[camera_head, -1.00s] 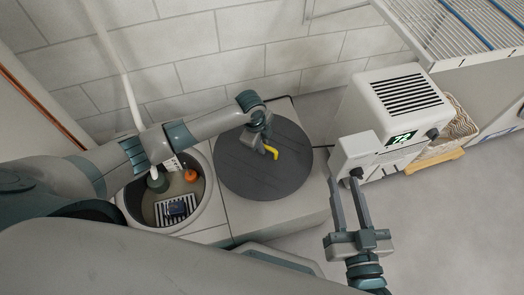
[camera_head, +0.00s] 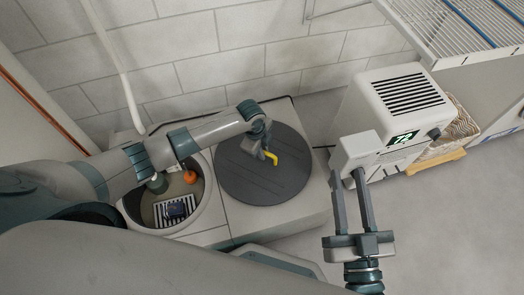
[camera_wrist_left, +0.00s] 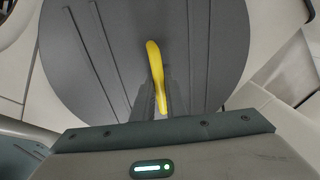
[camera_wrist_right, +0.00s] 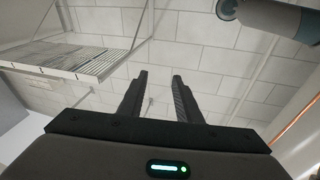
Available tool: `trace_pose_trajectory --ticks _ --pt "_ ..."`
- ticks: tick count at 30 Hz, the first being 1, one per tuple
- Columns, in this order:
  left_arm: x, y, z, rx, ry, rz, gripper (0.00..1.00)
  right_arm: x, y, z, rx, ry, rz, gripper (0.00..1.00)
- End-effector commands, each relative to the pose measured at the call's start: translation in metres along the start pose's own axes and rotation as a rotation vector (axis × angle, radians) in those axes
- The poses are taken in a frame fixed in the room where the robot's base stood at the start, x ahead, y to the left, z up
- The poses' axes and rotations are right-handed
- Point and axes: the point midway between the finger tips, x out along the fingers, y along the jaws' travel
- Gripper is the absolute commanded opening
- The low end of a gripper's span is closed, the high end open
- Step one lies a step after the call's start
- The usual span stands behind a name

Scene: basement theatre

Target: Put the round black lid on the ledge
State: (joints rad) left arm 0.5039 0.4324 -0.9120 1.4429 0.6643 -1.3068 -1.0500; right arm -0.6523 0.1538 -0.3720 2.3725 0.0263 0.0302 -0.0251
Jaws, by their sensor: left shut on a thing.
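The round black lid (camera_head: 262,185) lies flat over the pale ledge (camera_head: 312,205), to the right of an open round basin. It has a yellow handle (camera_head: 274,159). My left gripper (camera_head: 266,153) is at the handle. In the left wrist view, the fingers (camera_wrist_left: 158,100) are shut on the yellow handle (camera_wrist_left: 155,62), with the lid's grooved top (camera_wrist_left: 207,45) behind it. I cannot tell whether the lid touches the ledge. My right gripper (camera_head: 352,178) is open and empty, pointing up beside the white machine; its fingers (camera_wrist_right: 158,95) stand apart in the right wrist view.
The open basin (camera_head: 125,205) holds an orange ball (camera_head: 190,177), a green-grey object (camera_head: 157,183) and a striped item (camera_head: 168,212). A white dehumidifier-like machine (camera_head: 392,100) stands at right, near a wicker basket (camera_head: 457,128) and wire rack (camera_head: 465,35). The floor at lower right is clear.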

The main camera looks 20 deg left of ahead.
Motion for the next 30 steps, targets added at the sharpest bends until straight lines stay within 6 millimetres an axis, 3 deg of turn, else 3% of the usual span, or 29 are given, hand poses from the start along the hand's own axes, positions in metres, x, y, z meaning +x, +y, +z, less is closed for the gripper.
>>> trace_pose_trajectory --ticks 6,7,9,24,30 --pt "0.004 0.0 0.0 0.0 0.001 -0.001 0.0 0.002 -0.006 -0.003 -0.006 0.011 0.0 0.31" --pt "0.004 0.001 0.001 0.0 0.0 0.001 0.19 0.002 -0.005 -0.003 -0.006 0.013 0.0 0.31" --pt "0.004 0.001 0.001 0.0 0.0 0.001 0.31 0.002 -0.005 -0.003 -0.006 0.014 0.001 0.31" --pt "-0.004 0.0 0.001 0.0 -0.001 0.0 0.31 0.002 -0.004 0.0 -0.005 -0.011 0.001 0.31" --pt "-0.022 -0.001 0.001 0.0 0.0 -0.001 0.31 -0.001 0.007 0.02 0.002 -0.117 0.009 0.31"
